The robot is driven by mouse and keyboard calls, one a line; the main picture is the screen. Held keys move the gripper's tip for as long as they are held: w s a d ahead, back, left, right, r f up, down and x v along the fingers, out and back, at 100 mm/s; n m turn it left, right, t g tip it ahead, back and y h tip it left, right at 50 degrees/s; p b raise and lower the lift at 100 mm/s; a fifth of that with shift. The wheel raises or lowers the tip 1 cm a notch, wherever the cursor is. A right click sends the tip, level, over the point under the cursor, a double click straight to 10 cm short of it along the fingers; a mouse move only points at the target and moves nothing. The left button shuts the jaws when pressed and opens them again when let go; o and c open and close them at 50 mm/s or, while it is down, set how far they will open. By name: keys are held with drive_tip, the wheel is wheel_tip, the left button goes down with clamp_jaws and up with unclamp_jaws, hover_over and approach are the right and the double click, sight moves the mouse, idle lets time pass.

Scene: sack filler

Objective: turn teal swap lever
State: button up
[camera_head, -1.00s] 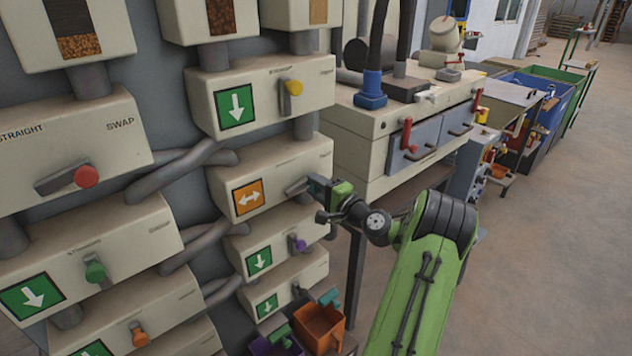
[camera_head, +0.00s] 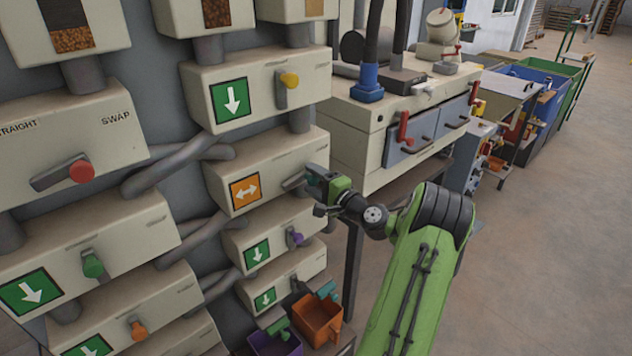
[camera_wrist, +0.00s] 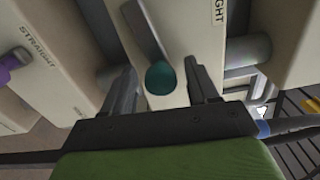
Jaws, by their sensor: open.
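The teal swap lever shows in the wrist view as a grey bar with a teal knob (camera_wrist: 161,78) at its end. The knob sits between the two fingers of my open gripper (camera_wrist: 165,85), with a gap on both sides. In the head view my gripper (camera_head: 316,180) is at the right end of the box with the orange double-arrow sign (camera_head: 245,191). There the lever's grey bar (camera_head: 294,181) shows beside the fingers, and the knob is mostly hidden by my gripper.
Nearby levers have a yellow knob (camera_head: 289,80) above, a purple knob (camera_head: 295,238) below, and red (camera_head: 82,171) and green (camera_head: 93,265) knobs to the left. Orange (camera_head: 318,318) and purple bins stand below. Open floor lies to the right.

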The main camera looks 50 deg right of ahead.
drive_tip(key=s+a, duration=0.1)
drive_tip(key=s, duration=1.4)
drive_tip(key=shift+s+a+b, duration=0.4)
drive_tip(key=shift+b, duration=0.05)
